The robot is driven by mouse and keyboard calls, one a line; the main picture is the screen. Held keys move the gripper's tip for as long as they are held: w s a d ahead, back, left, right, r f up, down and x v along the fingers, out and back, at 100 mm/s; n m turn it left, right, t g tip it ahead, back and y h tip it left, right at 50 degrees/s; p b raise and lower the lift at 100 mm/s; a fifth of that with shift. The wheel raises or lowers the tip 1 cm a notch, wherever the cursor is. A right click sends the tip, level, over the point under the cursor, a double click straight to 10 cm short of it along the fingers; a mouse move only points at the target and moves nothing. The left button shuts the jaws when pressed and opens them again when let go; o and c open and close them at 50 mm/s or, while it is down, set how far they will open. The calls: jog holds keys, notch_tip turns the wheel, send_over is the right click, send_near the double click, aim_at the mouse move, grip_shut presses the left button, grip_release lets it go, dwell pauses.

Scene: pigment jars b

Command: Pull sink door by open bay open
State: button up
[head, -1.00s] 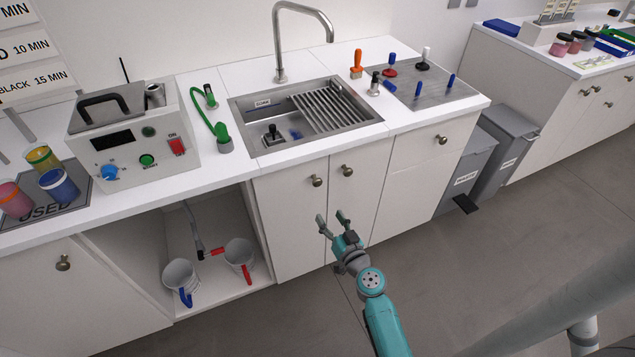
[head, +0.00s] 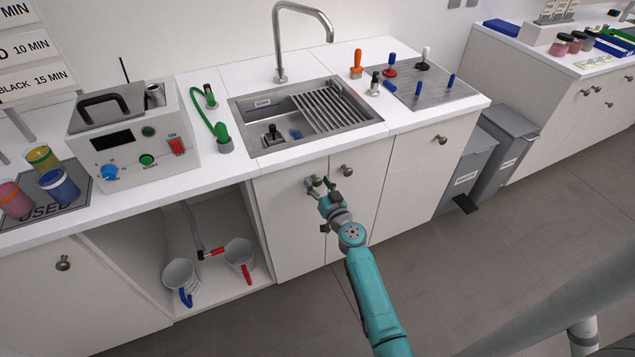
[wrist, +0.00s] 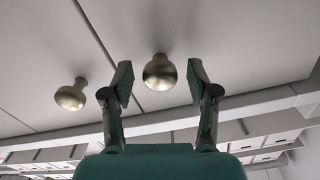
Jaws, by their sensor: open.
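The sink door beside the open bay (head: 285,225) is the left of two white doors under the sink and looks shut. My gripper (head: 320,184) is open at its round brass knob, which it partly hides in the head view. In the wrist view the knob (wrist: 159,72) shows between the two fingertips of my gripper (wrist: 159,80), with a gap on each side. I cannot tell how deep the knob sits between them. The right sink door's knob (head: 346,171) is just to the right in the head view and also shows at the left of the wrist view (wrist: 71,96).
A drawer front with a knob (head: 441,139) is to the right, then grey bins (head: 505,145). The floor in front is clear.

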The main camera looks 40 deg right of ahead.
jog(key=shift+w+d, duration=0.1)
jog(key=shift+w, duration=0.25)
grip_shut()
jog(key=shift+a, duration=0.2)
